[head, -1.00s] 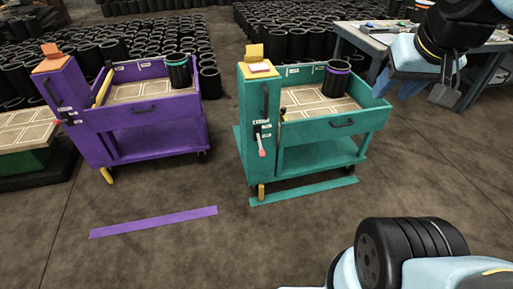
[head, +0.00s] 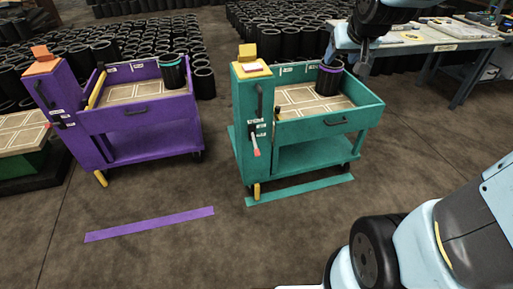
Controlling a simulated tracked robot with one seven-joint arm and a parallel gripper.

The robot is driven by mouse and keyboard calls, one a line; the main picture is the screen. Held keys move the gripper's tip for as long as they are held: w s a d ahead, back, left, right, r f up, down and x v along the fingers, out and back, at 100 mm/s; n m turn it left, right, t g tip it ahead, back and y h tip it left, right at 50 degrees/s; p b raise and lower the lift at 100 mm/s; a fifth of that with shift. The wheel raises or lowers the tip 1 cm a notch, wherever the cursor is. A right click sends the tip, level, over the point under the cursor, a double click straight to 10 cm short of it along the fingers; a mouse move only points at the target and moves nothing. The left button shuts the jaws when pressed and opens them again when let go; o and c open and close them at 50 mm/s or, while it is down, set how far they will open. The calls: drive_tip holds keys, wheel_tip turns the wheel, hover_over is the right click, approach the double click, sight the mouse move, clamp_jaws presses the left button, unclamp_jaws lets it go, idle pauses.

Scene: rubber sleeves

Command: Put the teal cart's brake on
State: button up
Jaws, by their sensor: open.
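The teal cart (head: 300,130) stands right of centre, with a tall post on its left side. On the post's front is a pale lever (head: 256,142) with a red tip, hanging down, with small labels beside it that are too small to read. A yellow-orange piece (head: 257,190) shows at the foot of the post. My gripper (head: 361,68) is at the upper right, in front of the cart's right rear corner, and looks empty. It is seen nearly edge-on, well right of the lever and apart from it.
A black sleeve with a purple band (head: 328,82) stands in the teal cart's tray. A purple cart (head: 150,125) stands at left. A teal floor strip (head: 300,190) and a purple strip (head: 150,224) lie in front. A workbench (head: 430,42) is at back right. Bare floor lies in front.

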drive_tip(key=w+a+f+n+t+y, duration=0.15)
drive_tip(key=w+a+f, duration=0.25)
drive_tip(key=w+f, duration=0.65)
drive_tip(key=w+a+f+t+y, duration=0.15)
drive_tip(key=w+a+f, duration=0.35)
drive_tip(key=w+f, duration=0.55)
drive_tip(key=t+y, duration=0.3)
drive_tip(key=t, duration=0.3)
approach(258, 155)
drive_tip(key=x, duration=1.2)
drive_tip(key=shift+w+d+f, duration=0.1)
drive_tip(key=shift+w+f, duration=0.1)
drive_tip(key=shift+f, duration=0.05)
drive_tip(key=shift+c, duration=0.4)
clamp_jaws()
